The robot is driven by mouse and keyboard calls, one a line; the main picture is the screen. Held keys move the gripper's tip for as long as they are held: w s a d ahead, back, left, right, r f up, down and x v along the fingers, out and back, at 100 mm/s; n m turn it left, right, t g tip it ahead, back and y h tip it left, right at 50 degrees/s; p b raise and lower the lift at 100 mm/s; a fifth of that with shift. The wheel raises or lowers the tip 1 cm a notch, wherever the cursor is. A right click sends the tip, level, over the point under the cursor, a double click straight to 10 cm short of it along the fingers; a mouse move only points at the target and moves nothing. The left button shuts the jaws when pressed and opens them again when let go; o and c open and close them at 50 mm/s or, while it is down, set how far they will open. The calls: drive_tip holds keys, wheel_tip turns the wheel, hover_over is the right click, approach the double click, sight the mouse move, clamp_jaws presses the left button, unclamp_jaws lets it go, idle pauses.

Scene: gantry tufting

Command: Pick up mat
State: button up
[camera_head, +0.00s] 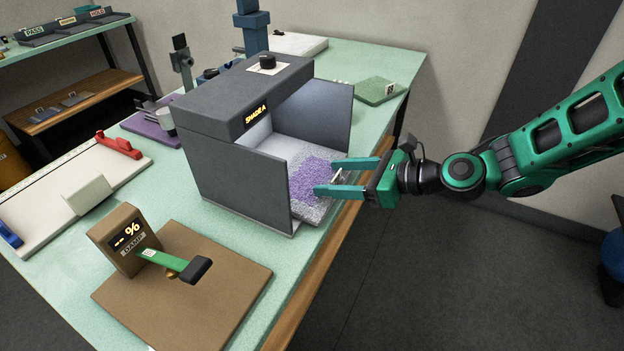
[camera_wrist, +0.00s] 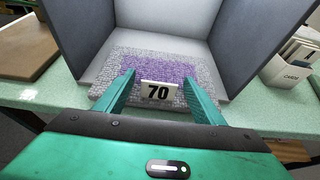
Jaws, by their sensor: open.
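The mat (camera_head: 308,182) is a grey, speckled tufted piece with a purple patch. It lies on the floor of the dark grey shade box (camera_head: 232,150), near its open front. In the wrist view the mat (camera_wrist: 190,74) carries a white tag (camera_wrist: 159,92) reading "70" at its near edge. My gripper (camera_head: 327,177) reaches in from the right with its green fingers apart. In the wrist view my gripper (camera_wrist: 162,88) has one finger on each side of the tag. I cannot tell whether the fingers touch the mat.
The box's side walls (camera_head: 330,108) stand close around the mat. A brown damp meter stand (camera_head: 190,295) is at the front. A white board (camera_head: 70,190) with red and blue ends lies at left. A green tagged block (camera_head: 376,90) lies at the back right.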

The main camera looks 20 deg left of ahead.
drive_tip(key=c, duration=1.2)
drive_tip(key=shift+c, duration=0.2)
